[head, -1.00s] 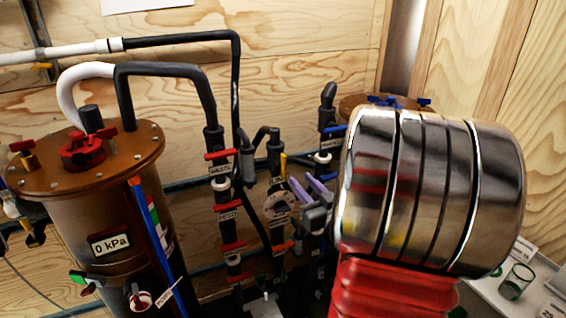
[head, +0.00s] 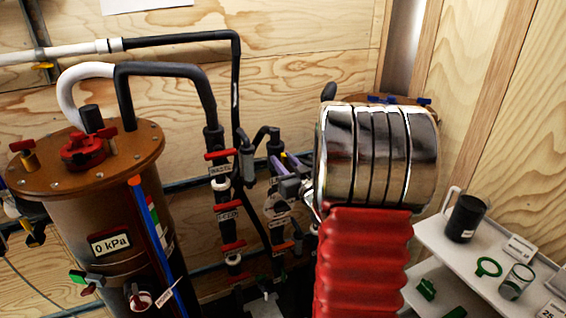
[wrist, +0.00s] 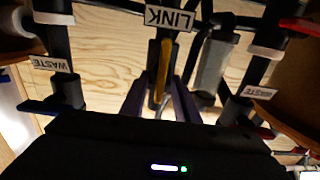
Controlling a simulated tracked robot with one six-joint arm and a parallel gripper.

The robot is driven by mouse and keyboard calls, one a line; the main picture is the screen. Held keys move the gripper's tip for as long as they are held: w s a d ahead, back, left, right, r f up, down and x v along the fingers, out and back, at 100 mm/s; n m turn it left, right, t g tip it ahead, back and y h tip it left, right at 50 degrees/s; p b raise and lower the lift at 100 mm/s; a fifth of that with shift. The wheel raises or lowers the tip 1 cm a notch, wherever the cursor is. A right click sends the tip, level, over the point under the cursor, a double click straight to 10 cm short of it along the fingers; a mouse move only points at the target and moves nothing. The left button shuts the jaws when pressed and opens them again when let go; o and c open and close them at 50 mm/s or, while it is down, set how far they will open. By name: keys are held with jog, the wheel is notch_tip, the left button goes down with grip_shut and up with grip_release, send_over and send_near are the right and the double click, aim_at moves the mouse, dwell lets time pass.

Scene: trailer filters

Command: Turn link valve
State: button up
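The link valve shows in the wrist view as a yellow-orange handle (wrist: 162,72) on a black vertical pipe, just below an upside-down LINK label (wrist: 168,18). My gripper (wrist: 160,105) has two purple fingers standing apart, one on each side of the handle's lower end. I see bare wood between the fingers and no clear contact with the handle. In the head view my gripper (head: 285,164) is among the middle pipes, partly behind my silver wrist housing. The handle cannot be made out clearly there.
Pipes with WASTE labels (wrist: 48,65) flank the link pipe closely. A blue handle (wrist: 45,106) is at the wrist view's left. A brown tank (head: 75,215) reading 0 kPa stands left. A white shelf (head: 450,240) with a black mug (head: 466,218) is at right.

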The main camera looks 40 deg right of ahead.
grip_shut()
dwell(0.3)
jog(key=shift+a, duration=0.1)
